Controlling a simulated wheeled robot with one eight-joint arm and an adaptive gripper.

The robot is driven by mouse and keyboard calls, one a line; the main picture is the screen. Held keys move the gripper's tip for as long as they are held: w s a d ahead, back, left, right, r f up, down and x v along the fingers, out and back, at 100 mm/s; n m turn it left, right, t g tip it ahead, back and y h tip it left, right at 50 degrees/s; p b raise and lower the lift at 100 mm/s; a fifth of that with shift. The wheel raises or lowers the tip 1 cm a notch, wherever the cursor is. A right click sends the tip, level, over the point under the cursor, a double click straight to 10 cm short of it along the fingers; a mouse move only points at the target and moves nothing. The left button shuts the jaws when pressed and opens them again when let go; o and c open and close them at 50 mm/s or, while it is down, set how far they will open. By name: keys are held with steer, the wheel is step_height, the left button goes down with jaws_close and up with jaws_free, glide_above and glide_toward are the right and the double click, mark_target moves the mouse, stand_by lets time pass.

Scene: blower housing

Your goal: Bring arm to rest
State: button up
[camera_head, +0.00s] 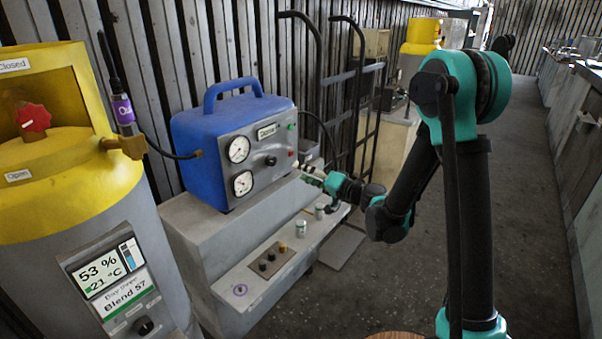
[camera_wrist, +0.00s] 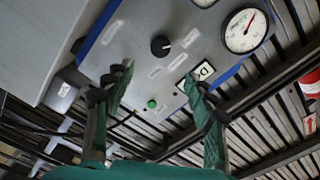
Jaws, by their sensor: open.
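My arm reaches from the right of the head view toward the front of a blue box-shaped device (camera_head: 230,135) with a grey panel. My gripper (camera_head: 312,176) is just right of that panel's lower right corner and looks small there. In the wrist view my gripper (camera_wrist: 157,82) is open, with nothing between its two green fingers. Behind the fingers is the grey panel (camera_wrist: 150,50) with a black knob (camera_wrist: 161,45), a green button (camera_wrist: 152,103), a display (camera_wrist: 203,71) and a gauge (camera_wrist: 245,29). I cannot tell whether a fingertip touches the panel.
Below the device is a grey ledge (camera_head: 250,287) with small cans (camera_head: 300,228) and a knob box (camera_head: 270,260). A yellow-topped tank (camera_head: 70,160) stands at left. A black hand truck (camera_head: 345,90) stands behind my gripper. The floor (camera_head: 530,200) at right is clear.

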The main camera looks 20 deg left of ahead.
steer(key=s+d+f+h, duration=0.3)
steer(key=s+d+h, duration=0.1)
steer(key=d, duration=0.6)
steer(key=s+d+f+g+h, duration=0.1)
steer(key=s+d+f+h, duration=0.2)
steer(key=d, duration=0.7)
steer(key=s+h, duration=0.2)
steer(key=s, duration=0.2)
steer(key=shift+d+f+n, duration=0.2)
steer(key=shift+d+n, duration=0.1)
steer(key=s+d+f+h, duration=0.2)
steer(key=s+d, duration=0.2)
steer(key=d, duration=0.2)
steer(key=s+d+f+m+g+h, duration=0.1)
steer(key=s+d+f+h, duration=0.1)
steer(key=d, duration=0.5)
steer(key=s+d+f+m+h, duration=0.1)
steer(key=s+d+h, duration=0.2)
steer(key=s+d, duration=0.3)
steer(key=shift+s+d+f+g+h, duration=0.2)
steer(key=shift+s+f+g+h, duration=0.1)
steer(key=shift+s+f+g, duration=0.15)
